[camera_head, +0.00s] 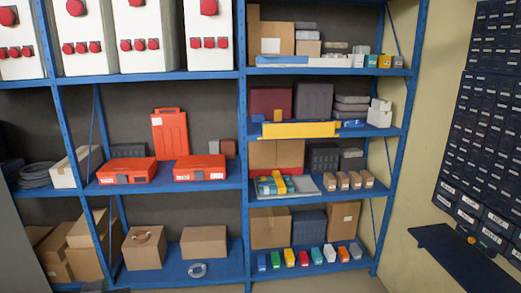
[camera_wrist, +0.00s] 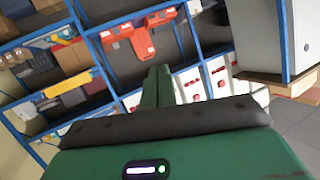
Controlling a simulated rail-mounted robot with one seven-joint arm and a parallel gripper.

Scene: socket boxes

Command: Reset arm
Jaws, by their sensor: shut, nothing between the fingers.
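In the head view, white socket boxes with red sockets stand side by side on the top left shelf; one is the box (camera_head: 140,22) near the middle and another is the box (camera_head: 208,60) at the right end. In the tilted, roughly upside-down wrist view, white boxes with red sockets (camera_wrist: 218,78) show right of centre. Neither view shows my gripper's fingers. My own green body with a dark pad fills the lower part of the wrist view.
Blue shelving (camera_head: 242,140) holds orange cases (camera_head: 127,171), cardboard boxes (camera_head: 204,242) and small coloured bins (camera_head: 289,257). A dark drawer rack (camera_head: 485,130) hangs on the right wall. A large pale cabinet (camera_wrist: 277,40) and grey floor (camera_wrist: 300,135) show at the right of the wrist view.

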